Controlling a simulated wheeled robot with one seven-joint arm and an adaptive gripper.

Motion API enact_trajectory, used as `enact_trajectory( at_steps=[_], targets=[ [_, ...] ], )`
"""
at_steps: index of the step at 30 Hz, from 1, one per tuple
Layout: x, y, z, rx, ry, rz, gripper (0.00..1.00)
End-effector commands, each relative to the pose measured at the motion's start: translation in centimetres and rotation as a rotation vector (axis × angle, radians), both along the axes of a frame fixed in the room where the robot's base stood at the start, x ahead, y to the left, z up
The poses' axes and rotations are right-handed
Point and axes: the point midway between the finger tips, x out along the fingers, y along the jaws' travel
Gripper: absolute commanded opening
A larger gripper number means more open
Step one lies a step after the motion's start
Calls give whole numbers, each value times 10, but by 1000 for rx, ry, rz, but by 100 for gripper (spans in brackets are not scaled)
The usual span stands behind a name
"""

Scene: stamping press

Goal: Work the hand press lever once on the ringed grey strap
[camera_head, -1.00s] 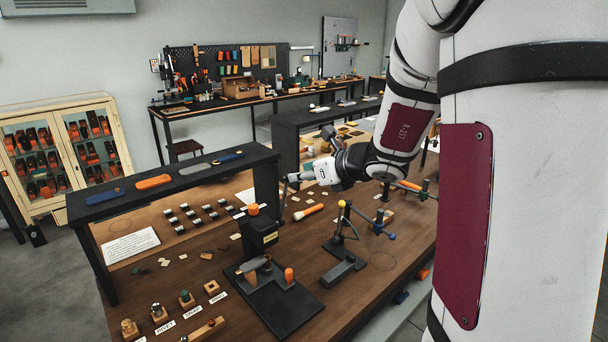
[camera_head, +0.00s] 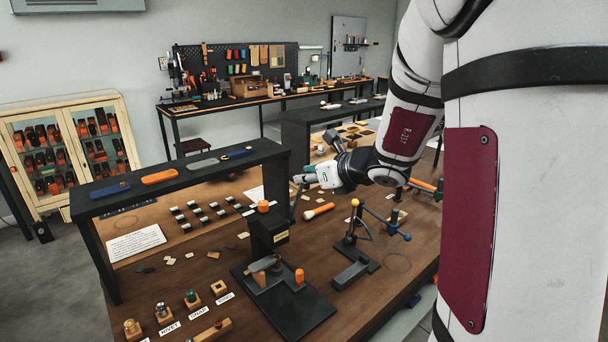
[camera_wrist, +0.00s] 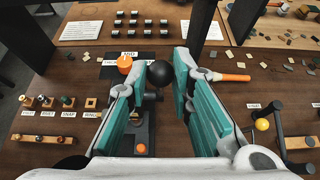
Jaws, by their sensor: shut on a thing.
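The black hand press (camera_head: 268,235) stands on its dark base at the front of the wooden table, with an orange cap (camera_head: 263,206) on top. A greyish strap (camera_head: 262,264) seems to lie at its working spot; I cannot make out a ring on it. My gripper (camera_head: 300,183) is at the upper end of the dark lever (camera_head: 293,207), just above and right of the press head. In the wrist view, the lever's black ball knob (camera_wrist: 160,73) sits between the teal fingers of my gripper (camera_wrist: 158,66). The fingers hide part of the press below.
A black raised shelf (camera_head: 85,206) behind the press bears blue, orange and grey straps. Labelled dies on wooden blocks (camera_head: 163,313) stand at front left. A second stand with a yellow ball (camera_head: 354,203) is close on the right. An orange-handled tool (camera_head: 318,211) lies between.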

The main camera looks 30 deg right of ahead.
Motion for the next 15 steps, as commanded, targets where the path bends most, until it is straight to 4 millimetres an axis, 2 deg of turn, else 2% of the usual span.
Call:
enact_trajectory(
  at_steps=[9,15],
  targets=[
    [-31,-8,-20,0,6,-8,3],
    [-45,-10,-27,0,8,-5,3]
  ],
)
